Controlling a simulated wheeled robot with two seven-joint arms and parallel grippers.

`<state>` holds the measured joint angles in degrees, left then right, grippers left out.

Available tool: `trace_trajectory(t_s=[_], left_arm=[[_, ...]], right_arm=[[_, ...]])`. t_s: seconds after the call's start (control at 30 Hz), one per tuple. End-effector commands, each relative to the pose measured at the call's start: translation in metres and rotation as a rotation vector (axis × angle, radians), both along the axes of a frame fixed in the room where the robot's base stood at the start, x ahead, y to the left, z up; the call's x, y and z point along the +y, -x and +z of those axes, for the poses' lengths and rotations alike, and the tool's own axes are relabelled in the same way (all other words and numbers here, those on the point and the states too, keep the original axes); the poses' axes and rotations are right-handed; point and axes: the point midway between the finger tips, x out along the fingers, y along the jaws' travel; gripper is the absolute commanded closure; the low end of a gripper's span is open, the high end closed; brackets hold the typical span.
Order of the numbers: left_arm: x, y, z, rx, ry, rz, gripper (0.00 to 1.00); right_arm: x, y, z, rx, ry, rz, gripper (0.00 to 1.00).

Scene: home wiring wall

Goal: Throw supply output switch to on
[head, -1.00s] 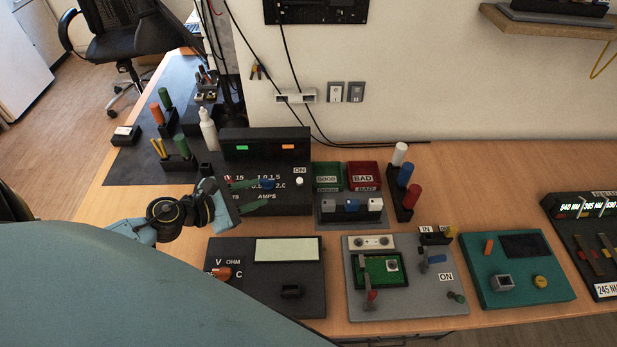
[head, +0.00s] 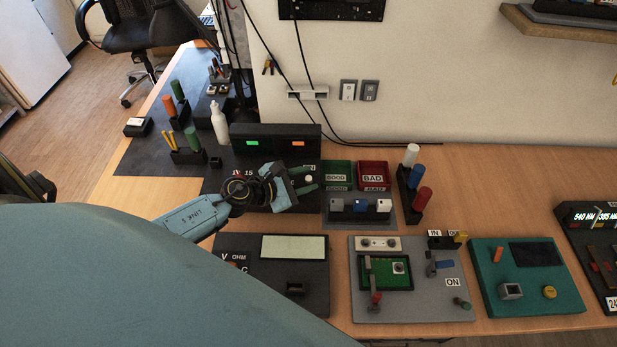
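The power supply (head: 274,137) stands at the back left of the bench, a dark unit with a green and an orange readout and a sloping front panel. Its output switch (head: 309,180) shows as a small white knob at the panel's right side, by an ON label that is partly hidden. My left gripper (head: 308,179) is open, its two green-tipped fingers one above and one below the white knob. I cannot tell whether they touch it. The gripper and wrist hide much of the panel, including its dials. My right gripper is not in view.
Green GOOD and red BAD bins (head: 372,167) stand just right of the supply, with a block of small switches (head: 358,205) in front. A meter (head: 265,287), a grey test board (head: 424,309) and a teal panel (head: 529,296) lie nearer. A white bottle (head: 218,124) stands left.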

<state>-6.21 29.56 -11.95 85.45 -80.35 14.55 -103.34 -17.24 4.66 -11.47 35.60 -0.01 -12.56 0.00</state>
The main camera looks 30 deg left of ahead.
Motion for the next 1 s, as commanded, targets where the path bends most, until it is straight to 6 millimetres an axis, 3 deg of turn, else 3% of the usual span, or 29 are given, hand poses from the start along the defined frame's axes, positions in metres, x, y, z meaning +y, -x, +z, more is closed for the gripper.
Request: trace_trajectory(t_s=[0.13,0.47,0.73,1.0], left_arm=[[-0.0043,-0.0097,-0.0041,0.001,0.0,-0.001,0.65],[-0.0056,-0.0119,-0.005,0.001,0.0,-0.002,0.65],[-0.0053,-0.0117,-0.0049,0.001,0.0,-0.001,1.0],[-0.0047,-0.0124,-0.0031,0.013,0.006,-0.002,1.0]], right_arm=[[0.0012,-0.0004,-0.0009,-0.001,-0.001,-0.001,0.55],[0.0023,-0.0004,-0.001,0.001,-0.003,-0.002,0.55],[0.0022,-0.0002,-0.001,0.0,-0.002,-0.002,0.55],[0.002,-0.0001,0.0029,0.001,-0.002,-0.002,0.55]])
